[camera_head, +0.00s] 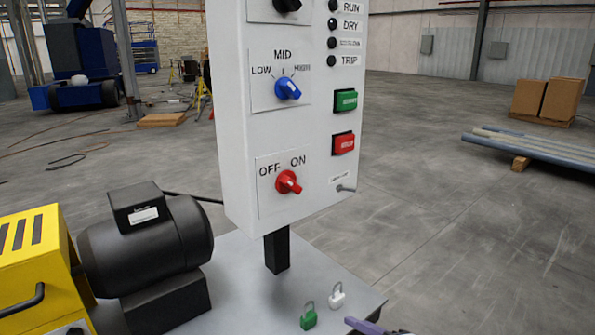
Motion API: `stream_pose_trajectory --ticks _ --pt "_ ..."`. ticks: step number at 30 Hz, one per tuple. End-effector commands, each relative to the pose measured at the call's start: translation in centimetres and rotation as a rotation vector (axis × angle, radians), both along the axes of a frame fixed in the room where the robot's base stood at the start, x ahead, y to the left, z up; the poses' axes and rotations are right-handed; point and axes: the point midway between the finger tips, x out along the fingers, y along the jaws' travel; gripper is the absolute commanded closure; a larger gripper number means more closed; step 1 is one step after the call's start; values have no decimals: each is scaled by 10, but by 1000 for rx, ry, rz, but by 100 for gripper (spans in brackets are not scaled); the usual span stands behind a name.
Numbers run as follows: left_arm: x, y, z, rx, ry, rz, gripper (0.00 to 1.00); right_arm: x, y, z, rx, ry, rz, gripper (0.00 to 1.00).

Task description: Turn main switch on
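The main switch is a red rotary knob (288,182) on a white plate low on the front of the white control panel (232,110). The labels OFF at left and ON at right are printed above it. The knob is small in the picture, and I cannot tell for sure which label its pointer faces. Nothing touches the knob. No gripper of mine can be made out in the head view.
A blue selector (288,89), green button (346,100) and red button (343,143) are near the switch. A green padlock (308,317) and white padlock (337,296) stand on the grey base (235,300). A purple object (372,327), unclear, crosses the bottom edge. A black motor (145,240) stands left.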

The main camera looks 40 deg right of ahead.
Motion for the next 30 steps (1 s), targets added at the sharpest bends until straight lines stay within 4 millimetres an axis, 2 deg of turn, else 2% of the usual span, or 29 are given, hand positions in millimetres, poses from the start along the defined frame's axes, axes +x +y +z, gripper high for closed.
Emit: stream_pose_trajectory --ticks 1,3,6,9,10,12,15,30 --pt "-6 0 8 3 17 -1 69 20 -18 61 -208 -75 88 41" --pt "-13 -1 9 8 36 -2 69 41 -29 126 -469 -166 187 41" --pt "-18 -1 10 14 51 -3 69 61 -25 203 -778 -281 296 41" --pt "-18 -1 14 18 52 -4 69 71 -14 255 -989 -365 363 41" --pt "-17 -1 15 17 50 -3 69 73 -11 264 -1032 -382 375 41" --pt "-14 -1 16 17 45 -2 69 76 -5 280 -1102 -410 394 41" --pt "-10 -2 16 15 36 -2 69 81 -1 286 -1138 -428 404 41" --pt "-7 -4 -13 1 30 1 69 137 5 282 -1134 -431 406 41"
